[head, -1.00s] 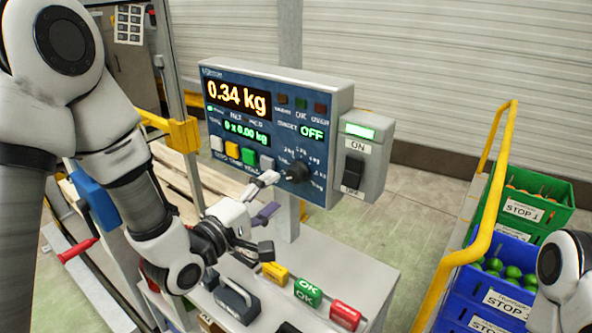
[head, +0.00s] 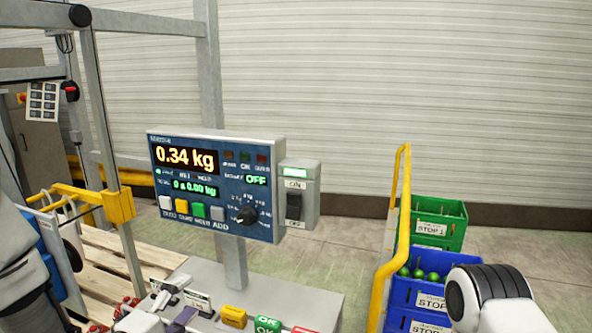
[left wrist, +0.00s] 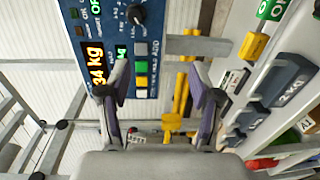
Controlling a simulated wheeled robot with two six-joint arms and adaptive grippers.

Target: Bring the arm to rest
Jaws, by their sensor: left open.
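My left gripper (head: 172,303) is low in the head view, in front of and below the scale's blue control panel (head: 222,225). The left wrist view shows its two purple-padded fingers (left wrist: 160,85) spread apart with nothing between them. The panel also shows sideways at the upper left of the left wrist view (left wrist: 87,20). It reads 0.34 kg and has several coloured buttons, a black knob (head: 247,214) and a switch box (head: 296,180) at its right side. Most of my left arm is cut off at the left edge. Part of my right arm shows at the lower right; its gripper is out of view.
A grey bench (head: 298,292) under the panel carries yellow, green and red blocks. A yellow rail (head: 384,270) stands to the right, beside a green crate (head: 440,242) and a blue crate (head: 398,294) with green fruit. Wooden pallets (head: 145,262) lie at the left.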

